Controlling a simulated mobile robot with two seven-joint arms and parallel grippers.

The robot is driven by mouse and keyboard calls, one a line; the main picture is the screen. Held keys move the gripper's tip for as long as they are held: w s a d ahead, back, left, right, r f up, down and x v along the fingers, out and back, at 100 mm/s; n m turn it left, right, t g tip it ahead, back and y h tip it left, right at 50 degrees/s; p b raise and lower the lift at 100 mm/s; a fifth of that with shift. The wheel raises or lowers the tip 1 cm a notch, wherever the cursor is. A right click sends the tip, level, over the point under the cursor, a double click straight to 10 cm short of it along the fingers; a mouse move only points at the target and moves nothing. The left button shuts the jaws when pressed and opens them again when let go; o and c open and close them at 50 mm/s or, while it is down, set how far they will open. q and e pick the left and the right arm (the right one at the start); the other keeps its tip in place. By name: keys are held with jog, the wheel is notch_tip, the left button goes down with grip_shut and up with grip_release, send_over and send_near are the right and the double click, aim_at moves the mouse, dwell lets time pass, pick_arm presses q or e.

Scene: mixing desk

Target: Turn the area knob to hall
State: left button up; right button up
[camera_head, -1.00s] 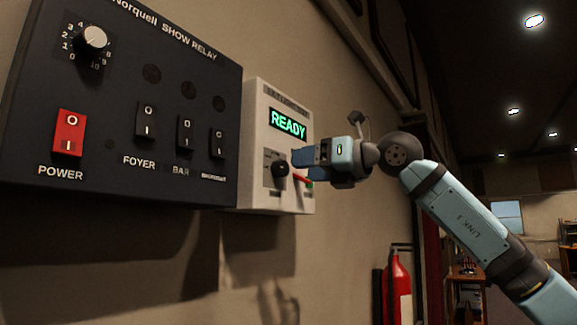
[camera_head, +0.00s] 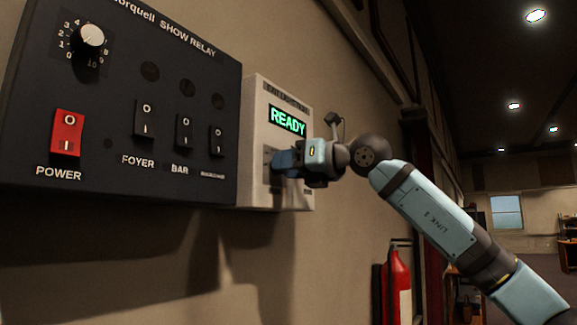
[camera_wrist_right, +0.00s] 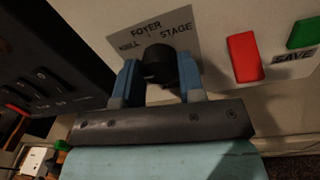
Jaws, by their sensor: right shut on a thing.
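The area knob (camera_wrist_right: 158,62) is a black round knob on a light plate (camera_wrist_right: 188,18) marked FOYER, STAGE and a left label that looks like HALL. It shows in the right wrist view between the two blue fingers of my right gripper (camera_wrist_right: 157,85), which is shut on it. I cannot tell which label the knob points to. In the head view my right gripper (camera_head: 283,161) is at the white box (camera_head: 290,195) with the green READY display (camera_head: 287,121), and it hides the knob. My left gripper is not in view.
A red button (camera_wrist_right: 243,57) and a green button (camera_wrist_right: 303,33) by a SAVE label sit right of the knob. A black relay panel (camera_head: 110,110) with a red power switch (camera_head: 68,132) is at left. A fire extinguisher (camera_head: 397,285) stands below right.

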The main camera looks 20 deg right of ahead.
jog(key=shift+f, duration=0.1)
pick_arm(q)
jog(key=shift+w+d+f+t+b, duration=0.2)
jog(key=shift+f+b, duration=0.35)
jog(key=shift+b, duration=1.2)
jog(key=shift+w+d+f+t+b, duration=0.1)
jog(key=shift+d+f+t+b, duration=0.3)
jog(key=shift+b, duration=1.35)
pick_arm(e)
jog(key=shift+m+t, duration=0.3)
jog(key=shift+m, duration=4.3)
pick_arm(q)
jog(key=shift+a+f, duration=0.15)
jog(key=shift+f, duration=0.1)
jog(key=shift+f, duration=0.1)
pick_arm(e)
jog(key=o, duration=0.9)
jog(key=shift+s, duration=0.1)
pick_arm(q)
jog(key=shift+b, duration=0.4)
pick_arm(e)
jog(key=v, duration=1.3)
jog(key=shift+s+d, duration=0.2)
jog(key=shift+s, duration=0.05)
